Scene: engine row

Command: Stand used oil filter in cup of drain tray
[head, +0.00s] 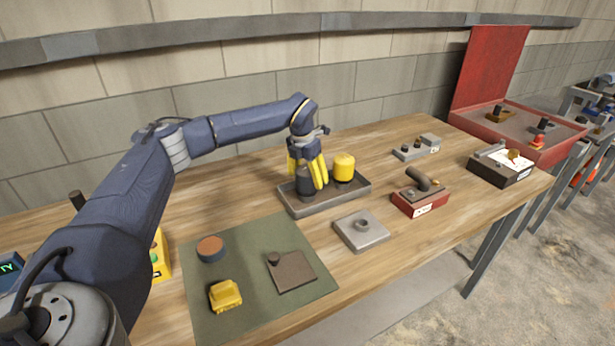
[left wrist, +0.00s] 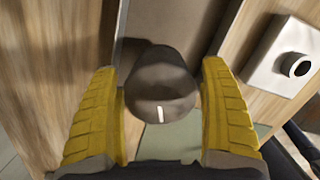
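The dark grey used oil filter (head: 306,185) is upright at the left part of the grey drain tray (head: 303,209). It also shows from above in the left wrist view (left wrist: 160,85). My left gripper (head: 308,175) points down, with its yellow fingers on both sides of the filter. My right gripper is not in view.
A yellow cylinder (head: 344,166) stands in the tray's right part. A grey plate with a ring (head: 361,231) and a red block with a dark handle (head: 420,200) are to the right. A green mat (head: 240,255) with several parts lies in front.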

